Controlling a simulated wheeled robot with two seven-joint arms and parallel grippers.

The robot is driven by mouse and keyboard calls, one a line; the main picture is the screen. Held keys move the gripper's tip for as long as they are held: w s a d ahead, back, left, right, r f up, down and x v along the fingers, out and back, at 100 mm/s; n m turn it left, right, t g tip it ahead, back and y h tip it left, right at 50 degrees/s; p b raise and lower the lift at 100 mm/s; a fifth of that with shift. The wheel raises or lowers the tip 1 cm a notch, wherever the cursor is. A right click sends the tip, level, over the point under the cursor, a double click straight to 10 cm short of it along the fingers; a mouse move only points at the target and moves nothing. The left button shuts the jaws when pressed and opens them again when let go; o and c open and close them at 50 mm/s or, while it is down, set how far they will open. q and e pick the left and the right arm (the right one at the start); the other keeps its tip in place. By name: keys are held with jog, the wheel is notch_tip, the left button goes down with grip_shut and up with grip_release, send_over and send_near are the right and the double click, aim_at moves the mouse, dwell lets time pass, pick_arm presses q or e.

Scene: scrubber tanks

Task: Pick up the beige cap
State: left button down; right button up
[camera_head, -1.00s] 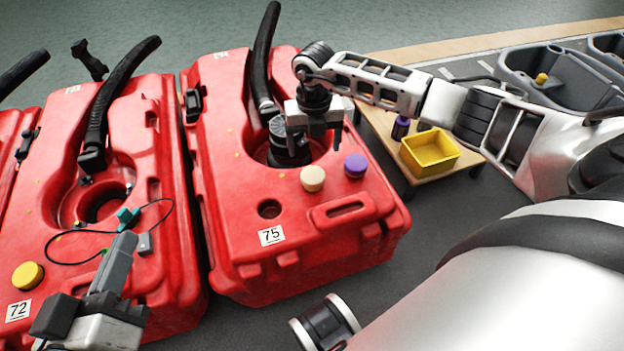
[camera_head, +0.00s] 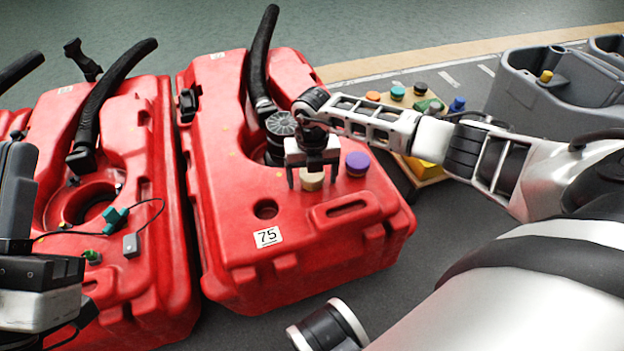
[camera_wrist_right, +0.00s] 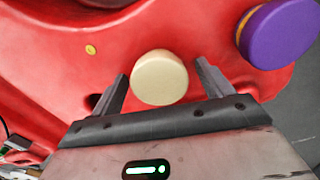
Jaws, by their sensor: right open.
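The beige cap (camera_head: 312,181) sits on top of the red tank numbered 75 (camera_head: 240,215), partly hidden behind my right gripper in the head view. My right gripper (camera_head: 312,184) is open above it. In the right wrist view the beige cap (camera_wrist_right: 159,77) lies between the two open fingers (camera_wrist_right: 162,90), near their tips, with no clear contact. My left gripper (camera_head: 25,220) is at the left edge, over the neighbouring red tank; its fingertips are cut off or unclear, so I cannot tell whether it is open.
A purple cap (camera_head: 357,163) stands just right of the beige cap; it also shows in the right wrist view (camera_wrist_right: 280,32). A black hose (camera_head: 262,60) rises behind. A teal clip with a cable (camera_head: 115,217) lies on the left tank. Grey tanks (camera_head: 560,90) stand at the right.

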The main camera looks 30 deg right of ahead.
jog(key=c, duration=1.1)
jog(key=shift+o, duration=0.2)
jog(key=shift+r, duration=0.1)
